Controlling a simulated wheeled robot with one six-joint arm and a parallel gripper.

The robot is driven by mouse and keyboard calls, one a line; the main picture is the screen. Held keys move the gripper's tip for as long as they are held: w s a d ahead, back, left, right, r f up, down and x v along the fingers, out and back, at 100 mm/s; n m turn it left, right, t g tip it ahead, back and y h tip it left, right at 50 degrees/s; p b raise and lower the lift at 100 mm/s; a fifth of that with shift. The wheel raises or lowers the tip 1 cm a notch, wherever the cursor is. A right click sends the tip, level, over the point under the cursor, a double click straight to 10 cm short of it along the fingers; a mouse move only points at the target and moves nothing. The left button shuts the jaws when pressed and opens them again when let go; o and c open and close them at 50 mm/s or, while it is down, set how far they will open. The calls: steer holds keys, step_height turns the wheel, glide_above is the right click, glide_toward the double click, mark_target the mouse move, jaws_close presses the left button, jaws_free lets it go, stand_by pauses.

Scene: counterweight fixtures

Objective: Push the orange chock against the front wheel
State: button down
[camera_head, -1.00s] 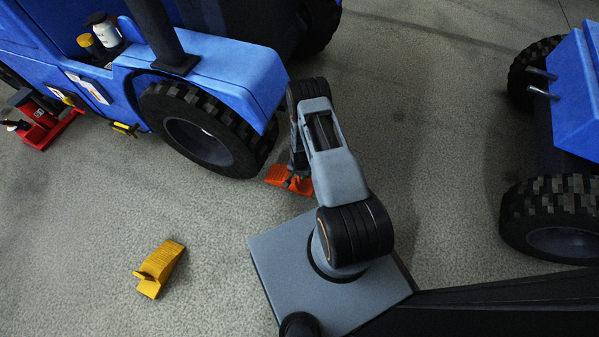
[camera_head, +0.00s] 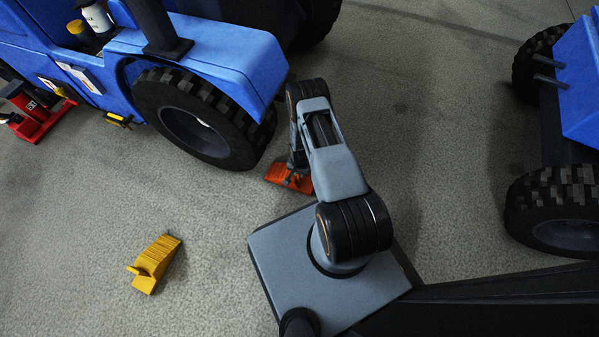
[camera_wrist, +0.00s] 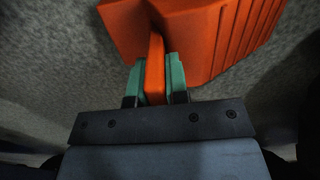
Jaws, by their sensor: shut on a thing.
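The orange chock (camera_head: 287,179) lies on the floor just right of and below the near black wheel (camera_head: 197,118) of the blue vehicle. A narrow gap seems to show between chock and tyre in the head view; contact is hard to judge. My gripper (camera_head: 296,168) is at the chock, partly hidden by my arm. In the wrist view, the green fingers of my gripper (camera_wrist: 155,78) are shut on an upright orange tab of the chock (camera_wrist: 195,35). The ribbed side of the chock is at right there. The wheel is not visible in that view.
A yellow chock (camera_head: 156,262) lies on open floor at lower left. A red jack (camera_head: 38,112) stands at far left beside the blue vehicle (camera_head: 215,55). Another blue machine (camera_head: 580,100) with black wheels stands at right.

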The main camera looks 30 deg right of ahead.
steer(key=shift+f+b, duration=0.35)
steer(key=shift+b, duration=0.15)
stand_by(0.3)
steer(key=c, duration=1)
jaws_free()
steer(key=shift+c, duration=0.2)
